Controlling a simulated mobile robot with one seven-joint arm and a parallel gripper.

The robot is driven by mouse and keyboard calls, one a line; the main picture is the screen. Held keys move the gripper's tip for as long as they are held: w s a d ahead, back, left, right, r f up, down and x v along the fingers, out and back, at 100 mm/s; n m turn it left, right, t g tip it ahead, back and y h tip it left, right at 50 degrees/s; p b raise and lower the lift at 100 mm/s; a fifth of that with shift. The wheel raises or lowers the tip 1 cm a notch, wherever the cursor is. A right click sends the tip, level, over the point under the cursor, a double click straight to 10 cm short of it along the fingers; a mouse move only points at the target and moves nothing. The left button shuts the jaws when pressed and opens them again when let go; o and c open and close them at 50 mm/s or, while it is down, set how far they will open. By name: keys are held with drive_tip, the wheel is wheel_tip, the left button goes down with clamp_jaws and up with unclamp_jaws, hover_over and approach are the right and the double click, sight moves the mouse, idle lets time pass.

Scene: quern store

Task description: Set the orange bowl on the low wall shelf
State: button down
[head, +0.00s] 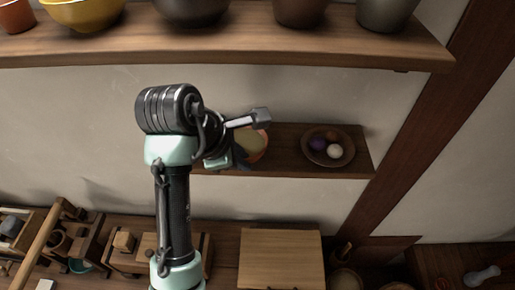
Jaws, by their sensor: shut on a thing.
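The orange bowl (258,147) shows behind the end of my arm, with a pale inside and an orange rim at its right. My arm hides its left part. My gripper (241,158) is mostly hidden by the wrist and is shut on the bowl's near left side. The bowl is at the low wall shelf (287,163), over its left part in the picture. I cannot tell whether its base touches the board.
A brown dish (316,158) with purple, white and brown balls stands on the low shelf's right part. An upper shelf (250,49) with several bowls and pots is above. Below are a wooden board (281,258) and wooden boxes. A dark post (415,125) stands right.

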sight(257, 151)
drive_tip(key=shift+w+d+r, duration=0.15)
drive_tip(key=shift+w+d, duration=0.3)
drive_tip(key=shift+w, duration=0.1)
drive_tip(key=shift+w+d+r+p, duration=0.15)
drive_tip(key=shift+w+d+p, duration=0.8)
drive_tip(key=shift+w, duration=0.2)
wheel_tip(257, 151, down, 2)
drive_tip(key=shift+w+f+p, duration=0.1)
drive_tip(key=shift+w+p, duration=0.05)
drive_tip(key=shift+p, duration=0.3)
drive_tip(key=c, duration=0.9)
unclamp_jaws()
drive_tip(key=shift+f, duration=0.1)
